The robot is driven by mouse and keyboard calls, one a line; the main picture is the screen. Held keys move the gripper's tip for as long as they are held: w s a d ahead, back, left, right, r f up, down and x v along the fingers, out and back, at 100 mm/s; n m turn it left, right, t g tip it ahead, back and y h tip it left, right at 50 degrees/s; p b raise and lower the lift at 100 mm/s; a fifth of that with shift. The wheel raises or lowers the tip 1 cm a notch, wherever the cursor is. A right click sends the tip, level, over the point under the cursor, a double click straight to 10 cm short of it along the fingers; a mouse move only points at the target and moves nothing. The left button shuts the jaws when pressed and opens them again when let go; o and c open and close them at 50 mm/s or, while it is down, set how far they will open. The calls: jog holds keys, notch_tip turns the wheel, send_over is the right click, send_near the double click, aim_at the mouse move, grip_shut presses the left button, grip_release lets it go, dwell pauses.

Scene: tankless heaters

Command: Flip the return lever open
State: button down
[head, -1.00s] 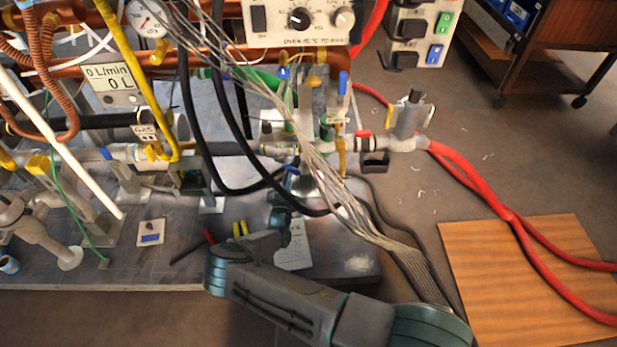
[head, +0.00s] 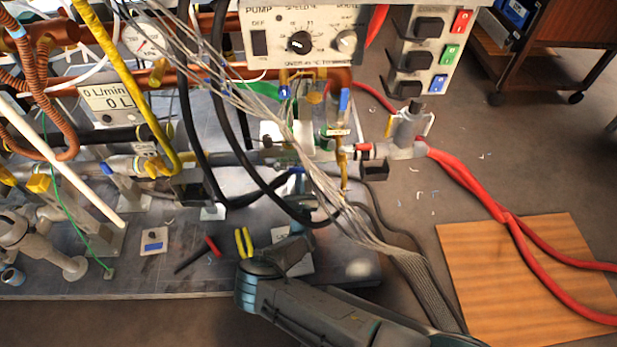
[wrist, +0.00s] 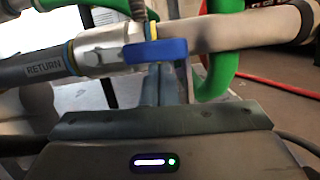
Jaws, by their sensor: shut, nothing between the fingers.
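The blue return lever (wrist: 155,52) is on a silver valve (wrist: 100,50) beside a grey pipe labelled RETURN (wrist: 45,68) in the wrist view. The lever lies roughly sideways in the picture, across the front of the pipe. My gripper (wrist: 166,76) is shut and empty, its narrow fingers pointing away just below and behind the lever; whether they touch it I cannot tell. In the head view, a small blue part (head: 297,170) that looks like the lever shows behind the cables. My gripper (head: 297,188) is partly hidden there by the cables.
Black hoses (head: 240,150) and a grey cable bundle (head: 330,190) hang close around my arm. A green hose (wrist: 225,65) loops right of the lever. Pliers with yellow handles (head: 244,242) lie on the bench (head: 120,280). The pump box (head: 300,35) stands above.

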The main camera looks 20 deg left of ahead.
jog(key=shift+d+r, duration=0.2)
dwell(0.6)
